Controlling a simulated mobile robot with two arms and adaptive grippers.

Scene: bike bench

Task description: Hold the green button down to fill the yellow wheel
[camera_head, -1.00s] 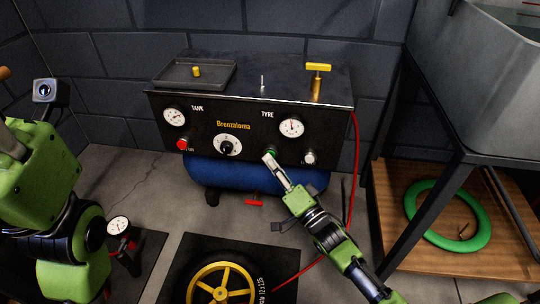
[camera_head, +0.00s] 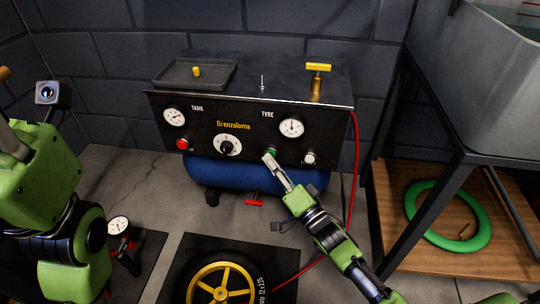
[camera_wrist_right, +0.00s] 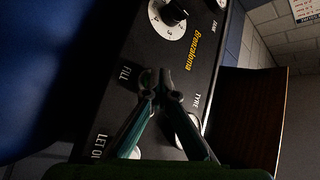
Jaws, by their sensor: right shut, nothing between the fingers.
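The green button (camera_head: 273,151) is on the compressor's black front panel, below the tyre gauge (camera_head: 291,127). My right gripper (camera_head: 267,156) is shut and empty, its tips at the button and partly covering it. In the right wrist view the closed fingertips (camera_wrist_right: 158,84) are over the panel beside the FILL label, and they hide the button. I cannot tell how far it is pressed. The yellow wheel (camera_head: 222,284) lies on a dark mat at the bottom, cut off by the frame edge. My left arm shows at left; its fingers are not clearly in view.
The panel also has a red button (camera_head: 183,144), a tank gauge (camera_head: 174,116), a dial (camera_head: 228,145) and a pale button (camera_head: 310,158). A tray (camera_head: 180,75) and yellow T-handle (camera_head: 318,78) are on top. A red hose (camera_head: 354,150) hangs right. A green ring (camera_head: 452,239) lies on the wooden shelf.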

